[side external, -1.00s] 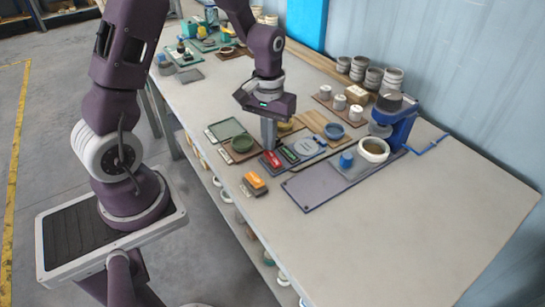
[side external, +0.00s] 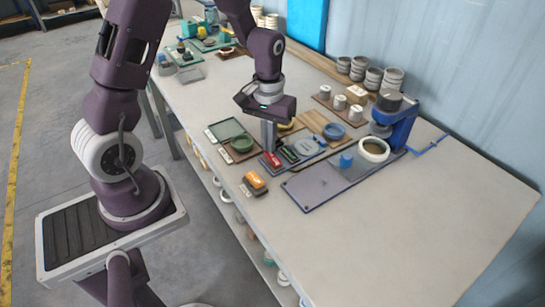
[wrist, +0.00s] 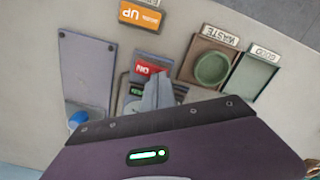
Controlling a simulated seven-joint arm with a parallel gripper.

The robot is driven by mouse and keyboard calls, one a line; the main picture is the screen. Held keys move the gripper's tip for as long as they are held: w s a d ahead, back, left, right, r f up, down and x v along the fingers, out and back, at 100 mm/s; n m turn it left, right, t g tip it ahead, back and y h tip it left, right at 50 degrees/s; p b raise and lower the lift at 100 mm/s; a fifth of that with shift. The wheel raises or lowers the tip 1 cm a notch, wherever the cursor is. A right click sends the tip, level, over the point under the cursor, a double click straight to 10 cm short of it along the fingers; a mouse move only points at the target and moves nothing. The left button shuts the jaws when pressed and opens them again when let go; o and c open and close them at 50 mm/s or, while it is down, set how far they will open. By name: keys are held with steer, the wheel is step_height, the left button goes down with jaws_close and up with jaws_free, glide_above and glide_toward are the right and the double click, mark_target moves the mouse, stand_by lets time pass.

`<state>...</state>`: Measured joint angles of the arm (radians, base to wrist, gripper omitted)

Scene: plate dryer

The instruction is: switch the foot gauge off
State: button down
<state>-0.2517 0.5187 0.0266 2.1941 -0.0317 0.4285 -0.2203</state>
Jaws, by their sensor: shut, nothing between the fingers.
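The foot gauge is a dark unit with a red part (side external: 271,160) and a green part (side external: 290,154) beside a round grey dial (side external: 308,147). In the wrist view, a red face (wrist: 146,69) carries upside-down lettering that seems to read ON, with a green strip (wrist: 137,91) below it. My gripper (side external: 268,149) is shut and empty, pointing down at the red end of the unit. In the wrist view my gripper (wrist: 157,87) covers part of the unit. I cannot tell whether the tips touch it.
An orange UP block (wrist: 139,15) lies near the front edge. A green bowl (side external: 242,143) sits on the WASTE tray, beside the GOOD tray (wrist: 251,74). A blue stand (side external: 401,130), a pale ring (side external: 374,150) and a grey plate (side external: 313,188) are to the right. The bench's right end is clear.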

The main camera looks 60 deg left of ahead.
steer(key=shift+f, duration=0.65)
steer(key=shift+r, duration=3.55)
steer(key=s+d+r+m+t, duration=0.2)
steer(key=s+d+r, duration=0.15)
steer(key=r, duration=0.25)
steer(key=s+d+r+m+t, duration=0.1)
steer(key=s+d+r, duration=0.25)
steer(key=r, duration=0.25)
steer(key=s+d+r+m+t, duration=0.1)
steer(key=s+r+m+t, duration=0.1)
steer(key=s, duration=0.8)
steer(key=shift+d+r+m+t, duration=0.3)
steer(key=shift+d+r+m, duration=0.1)
steer(key=shift+r+m, duration=0.1)
